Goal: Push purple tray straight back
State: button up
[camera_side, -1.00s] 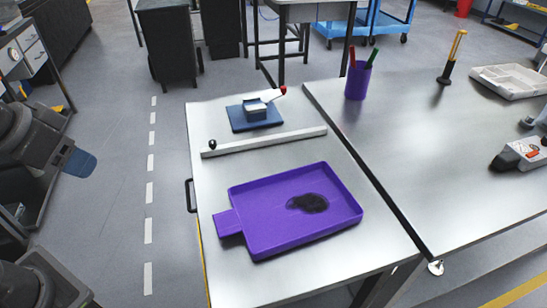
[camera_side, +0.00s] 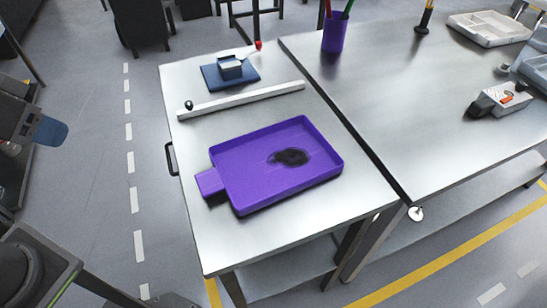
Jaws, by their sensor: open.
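The purple tray (camera_side: 245,150) lies flat on the metal table, a little to the near side of a pale bar. It is a shallow rectangle with raised walls and a short flat tab handle (camera_side: 210,182) at its left end. A dark, fuzzy patch (camera_side: 289,157) lies on its floor, right of the middle. There is a clear gap between the tray and the bar. No gripper can be made out in this view, and nothing touches the tray.
The pale bar (camera_side: 245,100) with a black knob crosses the table behind the tray. A blue base (camera_side: 243,78) with a red-tipped lever stands beyond it. A second table (camera_side: 400,100) at right holds a purple pen cup (camera_side: 334,35). Bare metal surrounds the tray.

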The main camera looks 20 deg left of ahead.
jog(key=shift+c, duration=0.4)
jog(key=shift+w+r, duration=0.15)
jog(key=shift+c, duration=0.8)
jog(key=w+r, duration=0.1)
jog(key=w, duration=0.1)
jog(key=w+d+r+m+g, duration=0.1)
jog(key=w, duration=0.2)
jog(key=w+d+r+m, duration=0.1)
jog(key=w, duration=0.2)
jog(key=shift+d+r, duration=0.15)
jog(key=shift+d, duration=0.05)
jog(key=shift+c, duration=0.3)
jog(key=w+d+m+g, duration=0.2)
jog(key=w+d, duration=0.2)
jog(key=w, duration=0.6)
jog(key=w+d+f+m+g, duration=0.2)
jog(key=w+d+f+m, duration=0.2)
jog(key=w+d+f, duration=0.7)
notch_tip(320, 180, down, 3)
jog(key=shift+w+r+g, duration=0.15)
jog(key=shift+w+g, duration=0.15)
jog(key=shift+w, duration=0.5)
notch_tip(320, 180, down, 14)
jog(key=shift+r, duration=0.1)
